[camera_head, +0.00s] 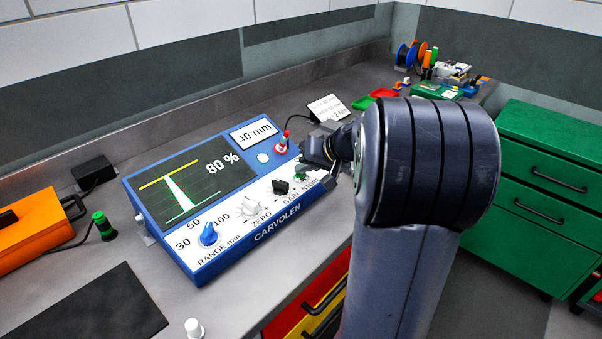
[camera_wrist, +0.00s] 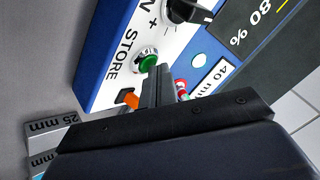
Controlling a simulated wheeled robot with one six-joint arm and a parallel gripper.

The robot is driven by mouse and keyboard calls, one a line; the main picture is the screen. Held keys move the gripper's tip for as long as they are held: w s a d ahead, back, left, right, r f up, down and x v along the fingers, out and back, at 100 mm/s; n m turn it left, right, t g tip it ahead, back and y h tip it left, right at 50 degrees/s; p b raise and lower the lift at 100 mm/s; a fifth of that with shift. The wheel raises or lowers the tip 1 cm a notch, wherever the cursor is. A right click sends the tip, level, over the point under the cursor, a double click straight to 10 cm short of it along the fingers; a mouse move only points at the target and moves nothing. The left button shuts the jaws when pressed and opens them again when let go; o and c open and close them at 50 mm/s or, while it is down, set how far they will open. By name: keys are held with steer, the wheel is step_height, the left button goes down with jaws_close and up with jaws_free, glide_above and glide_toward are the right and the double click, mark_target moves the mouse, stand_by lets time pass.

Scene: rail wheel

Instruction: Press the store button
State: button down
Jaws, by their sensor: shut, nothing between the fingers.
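The blue instrument (camera_head: 266,239) with a white front panel lies on the grey bench. Its green store button (camera_head: 301,177) is at the right end of the panel, by the partly covered STORE label. In the wrist view, the green button (camera_wrist: 147,62) sits in a metal ring beside the word STORE. My gripper (camera_wrist: 158,69) is shut and empty, its fingertips right by the button's edge and overlapping it in the picture. I cannot tell whether they touch it. In the head view, my gripper (camera_head: 327,174) is beside the panel's right end, partly hidden by my arm.
The screen (camera_head: 190,180) reads 80 %, with a 40 mm label (camera_head: 254,133) beside it. A black gain knob (camera_head: 281,187) and a red-and-white plug (camera_head: 282,142) are near my gripper. Labelled blocks (camera_wrist: 50,125) lie in the wrist view. An orange case (camera_head: 35,238) stands left.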

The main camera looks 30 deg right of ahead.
mark_target(304, 180)
steer(key=shift+r, duration=0.1)
steer(key=shift+r+p, duration=0.45)
steer(key=shift+r, duration=0.35)
step_height(304, 180, up, 5)
steer(key=p, duration=0.3)
steer(key=shift+f, duration=0.15)
stand_by(0.7)
